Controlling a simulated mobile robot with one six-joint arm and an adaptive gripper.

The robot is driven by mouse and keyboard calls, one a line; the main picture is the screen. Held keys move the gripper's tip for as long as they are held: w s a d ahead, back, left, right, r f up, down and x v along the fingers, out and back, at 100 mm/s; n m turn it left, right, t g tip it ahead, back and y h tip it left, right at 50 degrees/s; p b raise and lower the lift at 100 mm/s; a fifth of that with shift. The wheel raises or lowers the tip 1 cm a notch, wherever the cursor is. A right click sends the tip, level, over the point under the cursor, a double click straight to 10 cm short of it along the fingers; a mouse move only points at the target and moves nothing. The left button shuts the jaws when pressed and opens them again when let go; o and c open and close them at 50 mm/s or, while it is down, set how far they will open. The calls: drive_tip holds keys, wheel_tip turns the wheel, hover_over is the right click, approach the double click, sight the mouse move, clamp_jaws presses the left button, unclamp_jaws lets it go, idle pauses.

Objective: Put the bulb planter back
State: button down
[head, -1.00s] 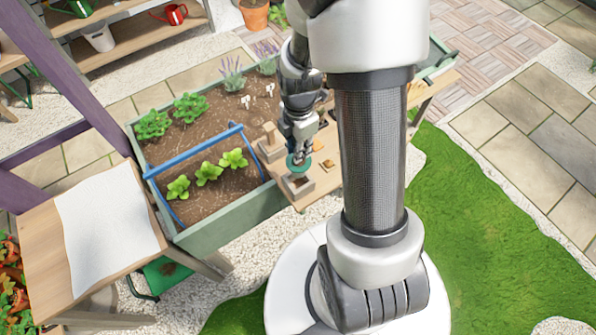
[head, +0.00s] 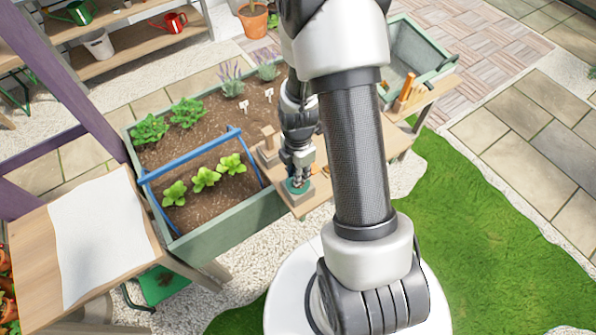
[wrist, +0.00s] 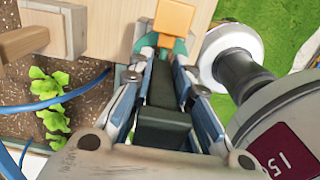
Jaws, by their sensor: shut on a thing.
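The bulb planter (head: 297,187) shows in the head view as a teal round part just below my gripper (head: 298,175). In the wrist view my gripper (wrist: 166,52) is shut on its orange handle (wrist: 175,17), with teal showing around the fingertips. The planter is at a small square holder (head: 298,196) at the near edge of the wooden bench shelf (head: 345,160). The teal part covers the holder's opening, so I cannot tell how deep it sits. The planter's lower end is hidden.
A wooden block with a handle (head: 268,148) stands left of my gripper on the shelf. A planter bed (head: 215,232) with seedlings and a blue bar (head: 195,155) lies further left. Orange-handled tools (head: 405,92) stand at the shelf's far right end.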

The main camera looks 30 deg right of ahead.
drive_tip(key=shift+f, duration=0.2)
drive_tip(key=c, duration=1.5)
unclamp_jaws()
drive_tip(key=shift+r, duration=0.15)
wheel_tip(320, 180, up, 12)
drive_tip(key=p, duration=0.4)
drive_tip(key=s+a+r+m+t, duration=0.1)
drive_tip(key=s+a+r+m, duration=0.15)
drive_tip(key=r+m, duration=0.4)
drive_tip(key=s+a+r+m+t, duration=0.2)
drive_tip(key=a+r+m, duration=0.15)
drive_tip(key=r, duration=0.65)
drive_tip(key=s+a+r+m, duration=0.1)
drive_tip(key=s+r+m, duration=0.1)
drive_tip(key=s, duration=0.1)
drive_tip(key=s+a+r+m+t, duration=0.1)
drive_tip(key=s+a+r+m, duration=0.1)
drive_tip(key=s+m, duration=0.1)
drive_tip(key=s+a+r+m, duration=0.1)
drive_tip(key=s+r+m, duration=0.2)
drive_tip(key=shift+a+t, duration=0.3)
drive_tip(key=shift+a, duration=0.05)
